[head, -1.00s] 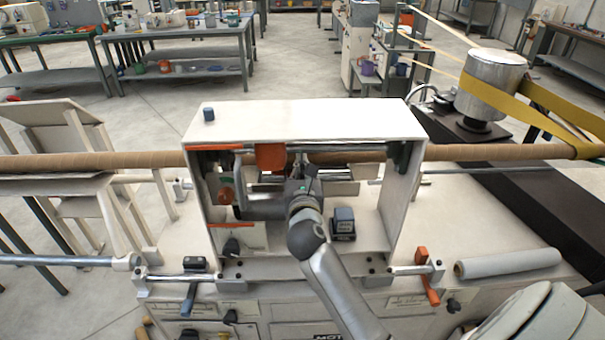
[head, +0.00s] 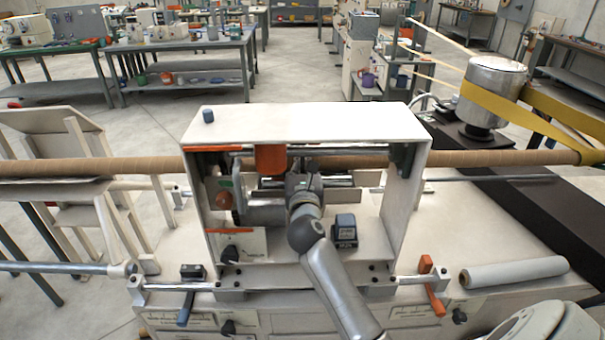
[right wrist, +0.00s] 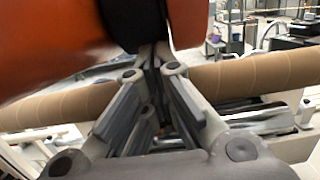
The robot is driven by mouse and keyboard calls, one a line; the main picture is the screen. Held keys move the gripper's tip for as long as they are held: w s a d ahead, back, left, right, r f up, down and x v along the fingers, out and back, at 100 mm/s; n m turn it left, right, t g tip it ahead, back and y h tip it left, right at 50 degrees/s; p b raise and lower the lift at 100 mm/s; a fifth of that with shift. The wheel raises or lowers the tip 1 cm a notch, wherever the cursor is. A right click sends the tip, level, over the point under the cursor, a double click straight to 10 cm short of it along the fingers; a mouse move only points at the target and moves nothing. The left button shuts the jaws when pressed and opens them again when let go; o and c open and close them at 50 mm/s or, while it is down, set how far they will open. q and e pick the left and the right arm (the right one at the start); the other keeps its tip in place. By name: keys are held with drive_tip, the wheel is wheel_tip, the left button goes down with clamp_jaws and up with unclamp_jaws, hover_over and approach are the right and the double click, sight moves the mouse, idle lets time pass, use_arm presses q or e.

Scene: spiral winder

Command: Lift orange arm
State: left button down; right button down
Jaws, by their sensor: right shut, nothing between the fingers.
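The orange arm (head: 270,158) hangs under the top of the white machine housing, by the brown tube, in the head view. In the right wrist view large orange surfaces (right wrist: 60,45) fill the upper left, with another orange part and a dark piece beside it at the top. My right gripper (head: 305,170) is inside the housing's opening, right of the orange arm. Its fingertips (right wrist: 152,58) are together and empty, close below the dark piece; I cannot tell if they touch it. My left gripper is not in view.
The white housing (head: 310,122) encloses the space above and at both sides of my right gripper. A brown tube (head: 480,158) runs across behind. A small dark box (head: 345,230) stands right of my arm.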

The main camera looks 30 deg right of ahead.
drive_tip(key=shift+w+d+r+t+h+b, duration=0.4)
drive_tip(key=shift+w+r+t+h+b, duration=0.25)
drive_tip(key=shift+b, duration=1.5)
drive_tip(key=shift+w+r+t+b, duration=0.1)
drive_tip(key=shift+r+t+b, duration=0.15)
drive_tip(key=shift+r+b, duration=0.3)
drive_tip(key=shift+r, duration=0.15)
drive_tip(key=shift+d, duration=0.1)
drive_tip(key=v, duration=0.7)
drive_tip(key=shift+f, duration=0.2)
